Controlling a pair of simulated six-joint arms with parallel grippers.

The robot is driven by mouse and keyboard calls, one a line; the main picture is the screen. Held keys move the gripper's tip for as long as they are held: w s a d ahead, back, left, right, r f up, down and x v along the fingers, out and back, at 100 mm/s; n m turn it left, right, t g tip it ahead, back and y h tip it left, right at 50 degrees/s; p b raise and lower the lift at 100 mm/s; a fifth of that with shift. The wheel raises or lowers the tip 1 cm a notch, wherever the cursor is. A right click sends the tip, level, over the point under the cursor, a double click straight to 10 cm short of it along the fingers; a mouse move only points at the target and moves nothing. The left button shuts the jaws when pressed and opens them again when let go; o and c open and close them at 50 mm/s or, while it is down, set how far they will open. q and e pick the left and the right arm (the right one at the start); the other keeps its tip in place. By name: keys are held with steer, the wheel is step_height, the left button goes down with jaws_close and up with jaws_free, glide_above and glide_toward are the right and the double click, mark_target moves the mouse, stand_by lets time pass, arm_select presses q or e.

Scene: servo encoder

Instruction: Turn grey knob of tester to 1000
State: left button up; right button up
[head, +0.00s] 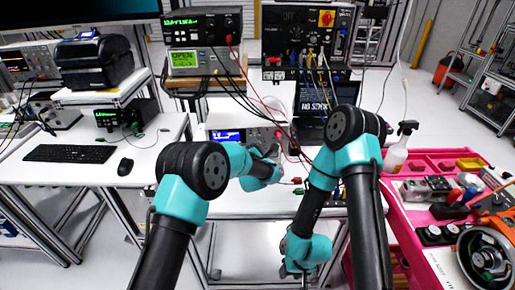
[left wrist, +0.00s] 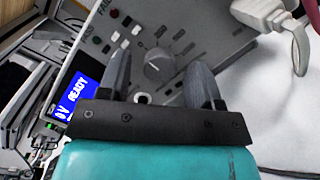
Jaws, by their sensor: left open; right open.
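The tester (head: 228,136) is a light box with a blue display on the workbench in the head view. In the left wrist view its grey front panel (left wrist: 189,18) shows tilted, with a blue screen (left wrist: 77,96) reading "0V READY". The round grey knob (left wrist: 157,65) sits on this panel. My left gripper (left wrist: 160,72) is open, its two dark fingers on either side of the knob in this view, with no clear contact. In the head view my left gripper (head: 274,155) is at the tester's front and hides the knob. My right gripper (head: 293,268) is low, near the bottom edge, and empty.
Small buttons (left wrist: 115,37) and sockets surround the knob. A pale handle-like thing (left wrist: 285,20) is at the wrist view's upper right. Red and black cables (head: 285,140) hang near the tester. A pink cart (head: 405,222) with tools stands right. A keyboard (head: 70,153) lies left.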

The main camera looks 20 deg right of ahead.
arm_select(q)
steer(key=shift+c, duration=0.2)
steer(key=c, duration=0.9)
steer(key=shift+m, duration=0.4)
steer(key=shift+d+r+m+g+y, duration=0.1)
steer(key=shift+m+g+y, duration=0.45)
steer(key=shift+m, duration=3)
steer(key=shift+a+m+g+y, duration=0.1)
steer(key=shift+m+g+y, duration=0.45)
steer(key=shift+m, duration=2.95)
steer(key=shift+d+r+m+g+y, duration=0.1)
steer(key=shift+m+g+y, duration=0.4)
steer(key=shift+m, duration=3.05)
